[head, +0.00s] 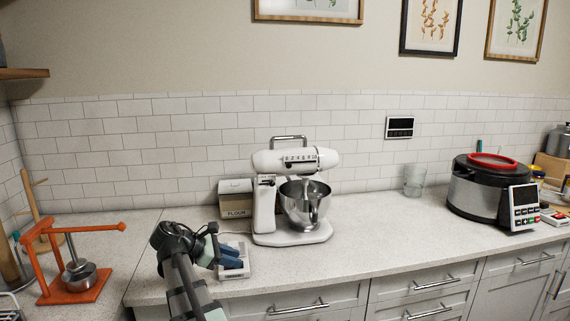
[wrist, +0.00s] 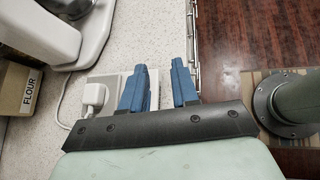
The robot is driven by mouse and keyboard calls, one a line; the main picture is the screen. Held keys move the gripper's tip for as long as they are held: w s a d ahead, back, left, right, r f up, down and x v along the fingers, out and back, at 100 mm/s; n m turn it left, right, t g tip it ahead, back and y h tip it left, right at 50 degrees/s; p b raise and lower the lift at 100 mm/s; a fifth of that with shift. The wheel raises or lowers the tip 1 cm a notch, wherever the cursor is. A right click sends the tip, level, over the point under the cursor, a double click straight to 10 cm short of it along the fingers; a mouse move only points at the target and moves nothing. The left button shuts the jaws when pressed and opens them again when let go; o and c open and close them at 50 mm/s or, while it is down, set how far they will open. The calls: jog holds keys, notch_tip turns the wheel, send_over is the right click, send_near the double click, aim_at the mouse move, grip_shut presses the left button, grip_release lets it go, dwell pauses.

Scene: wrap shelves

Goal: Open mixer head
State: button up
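The white stand mixer (head: 265,208) stands upright on the counter in the middle of the head view. Its head (head: 295,160) is level, lowered over the steel bowl (head: 305,205), with a metal handle arching above it. Part of the mixer (wrist: 35,30) shows at the top left of the wrist view. My gripper (head: 233,258) is at the counter's front edge, left of and in front of the mixer, apart from it. In the wrist view, the two blue fingers of my gripper (wrist: 158,75) are spread with nothing between them.
A flour box (head: 236,207) stands left of the mixer. A white socket block with a plug (wrist: 95,95) lies below my gripper. An orange press (head: 75,288) is at the left, a cooker (head: 470,192) at the right. Counter right of the mixer is mostly clear.

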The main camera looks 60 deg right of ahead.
jog(key=w+d+r+m+h, duration=0.1)
jog(key=w+d+r+m, duration=0.1)
jog(key=w+d+r, duration=0.4)
jog(key=w+d+r+m+h, duration=0.1)
jog(key=w+d+r+m, duration=0.2)
jog(key=d+r, duration=0.65)
jog(key=m+g+h, duration=0.1)
jog(key=m+h, duration=0.1)
jog(key=m, duration=0.1)
send_near(280, 137)
jog(key=x, duration=1.2)
grip_shut()
